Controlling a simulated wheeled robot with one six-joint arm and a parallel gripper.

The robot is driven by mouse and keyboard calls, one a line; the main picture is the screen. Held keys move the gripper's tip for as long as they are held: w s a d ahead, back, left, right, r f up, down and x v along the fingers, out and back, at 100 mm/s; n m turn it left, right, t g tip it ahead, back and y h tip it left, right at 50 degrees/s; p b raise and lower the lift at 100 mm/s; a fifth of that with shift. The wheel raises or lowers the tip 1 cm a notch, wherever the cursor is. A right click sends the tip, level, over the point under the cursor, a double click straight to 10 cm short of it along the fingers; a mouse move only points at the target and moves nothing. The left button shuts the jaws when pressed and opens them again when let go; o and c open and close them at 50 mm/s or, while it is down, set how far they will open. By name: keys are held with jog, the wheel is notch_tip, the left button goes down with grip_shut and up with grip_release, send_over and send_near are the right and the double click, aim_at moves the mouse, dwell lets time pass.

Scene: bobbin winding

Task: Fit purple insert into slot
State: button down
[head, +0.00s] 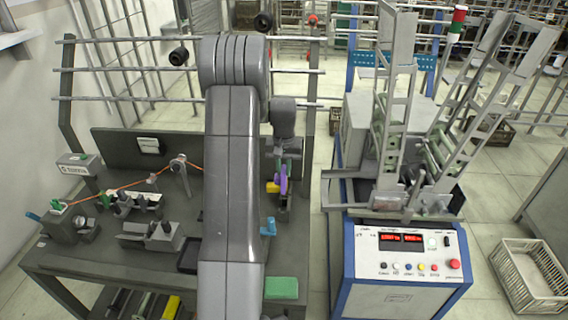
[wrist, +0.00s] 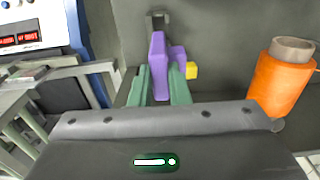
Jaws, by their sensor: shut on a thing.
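The purple insert (head: 283,178) is at the right side of the dark workbench, beyond my arm. In the wrist view the purple insert (wrist: 158,62) stands upright between the green fingertips of my gripper (wrist: 160,84), which is shut on it. My gripper (head: 285,170) is partly hidden by my arm in the head view. A yellow block (wrist: 192,70) sits beside the insert; it also shows in the head view (head: 272,187). A dark grey fixture (wrist: 157,22) stands just beyond the insert. I cannot tell whether the slot is in it, or whether the insert touches it.
An orange bobbin (wrist: 282,82) stands to the right in the wrist view. A green block (head: 281,288) lies at the bench's front. The blue-and-white control cabinet (head: 405,265) stands right of the bench. Clamps and an orange thread (head: 125,185) occupy the bench's left.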

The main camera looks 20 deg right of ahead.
aim_at(284, 192)
notch_tip(284, 192, down, 5)
jog(key=shift+r+b, duration=0.15)
jog(key=shift+b, duration=1)
jog(key=shift+r, duration=0.1)
jog(key=shift+f+b, duration=2.2)
jog(key=shift+f, duration=0.8)
jog(key=shift+f, duration=0.15)
jog(key=shift+f+b, duration=0.5)
jog(key=shift+f, duration=0.05)
